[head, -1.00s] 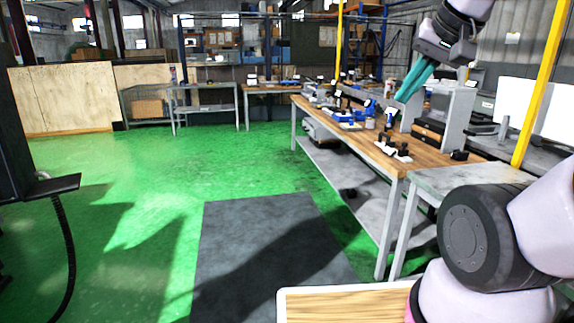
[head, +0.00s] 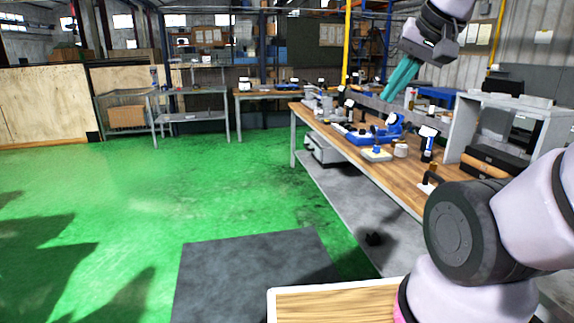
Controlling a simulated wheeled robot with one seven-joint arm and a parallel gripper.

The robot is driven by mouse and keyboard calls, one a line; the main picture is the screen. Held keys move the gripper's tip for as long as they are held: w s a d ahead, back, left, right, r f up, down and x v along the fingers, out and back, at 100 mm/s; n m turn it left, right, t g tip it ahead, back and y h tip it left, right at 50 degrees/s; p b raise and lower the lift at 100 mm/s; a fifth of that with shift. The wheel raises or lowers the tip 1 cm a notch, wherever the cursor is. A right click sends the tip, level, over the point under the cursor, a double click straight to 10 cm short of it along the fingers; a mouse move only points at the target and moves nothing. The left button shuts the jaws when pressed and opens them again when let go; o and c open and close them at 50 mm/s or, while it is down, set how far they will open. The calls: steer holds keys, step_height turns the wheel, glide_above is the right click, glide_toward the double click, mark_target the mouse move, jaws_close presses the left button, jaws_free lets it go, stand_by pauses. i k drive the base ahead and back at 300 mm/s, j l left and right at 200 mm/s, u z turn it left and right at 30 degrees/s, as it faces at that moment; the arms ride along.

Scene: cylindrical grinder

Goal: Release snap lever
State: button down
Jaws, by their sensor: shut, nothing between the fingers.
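My gripper (head: 388,97) is at the upper right in the head view, with its teal fingers together and pointing down and to the left. Nothing shows between the fingers. In the picture it hangs above the long wooden workbench (head: 402,187). I cannot make out a snap lever for certain. Blue tools or fixtures (head: 372,137) stand on the bench below the gripper, too small to tell in detail.
Green floor (head: 130,190) lies open at left, with a dark mat (head: 255,275) in front. A grey shelf unit (head: 507,106) stands on the bench at right. A yellow post (head: 347,45) rises behind the bench. Metal tables (head: 195,117) stand at the back.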

mark_target(372, 127)
steer(key=i, duration=0.7)
steer(key=i+z, duration=0.15)
steer(key=i, duration=0.55)
steer(key=i+j, duration=0.15)
steer(key=i, duration=0.5)
steer(key=i+j+z, duration=0.15)
steer(key=i+z, duration=0.2)
steer(key=i, duration=0.15)
steer(key=i+j+z, duration=0.35)
steer(key=i+l, duration=0.1)
